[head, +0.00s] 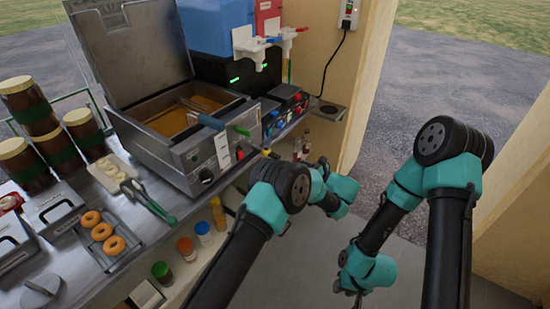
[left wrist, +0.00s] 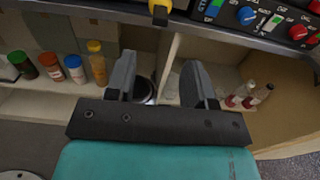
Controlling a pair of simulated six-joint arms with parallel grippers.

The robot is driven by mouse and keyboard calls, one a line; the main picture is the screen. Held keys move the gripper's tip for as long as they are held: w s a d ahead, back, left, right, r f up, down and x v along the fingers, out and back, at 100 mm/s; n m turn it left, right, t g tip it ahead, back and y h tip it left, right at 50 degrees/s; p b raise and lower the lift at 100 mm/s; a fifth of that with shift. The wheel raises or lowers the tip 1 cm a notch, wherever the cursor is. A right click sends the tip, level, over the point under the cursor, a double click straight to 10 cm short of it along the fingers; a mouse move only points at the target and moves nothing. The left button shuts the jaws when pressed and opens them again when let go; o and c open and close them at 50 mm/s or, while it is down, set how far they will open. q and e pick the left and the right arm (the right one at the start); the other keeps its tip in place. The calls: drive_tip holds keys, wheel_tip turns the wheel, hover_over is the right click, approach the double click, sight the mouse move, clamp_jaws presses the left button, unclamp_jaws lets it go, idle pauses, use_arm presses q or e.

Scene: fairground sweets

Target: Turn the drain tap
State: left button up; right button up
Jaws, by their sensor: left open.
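The fryer (head: 190,140) stands on the counter with its lid up and amber oil inside. A small yellow-ended lever (head: 267,152), apparently the drain tap, sticks out at the fryer's front right corner. The yellow end also shows at the top edge of the left wrist view (left wrist: 160,12). My left gripper (left wrist: 158,62) is open and empty, its fingers apart from and below the yellow end in that view. In the head view its fingers are hidden behind my arm. My right gripper (head: 356,291) hangs low over the floor; its jaw gap is too small to judge.
A control box with knobs (head: 285,110) adjoins the fryer. Tongs (head: 148,201) and doughnuts (head: 103,231) lie on the counter. The floor at right is clear.

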sight(275, 155)
use_arm(q)
drive_tip(key=x, duration=1.2)
drive_tip(key=shift+w+a, duration=0.1)
drive_tip(key=shift+w, duration=0.05)
drive_tip(key=shift+c, duration=0.4)
drive_tip(key=shift+f, duration=0.1)
clamp_jaws()
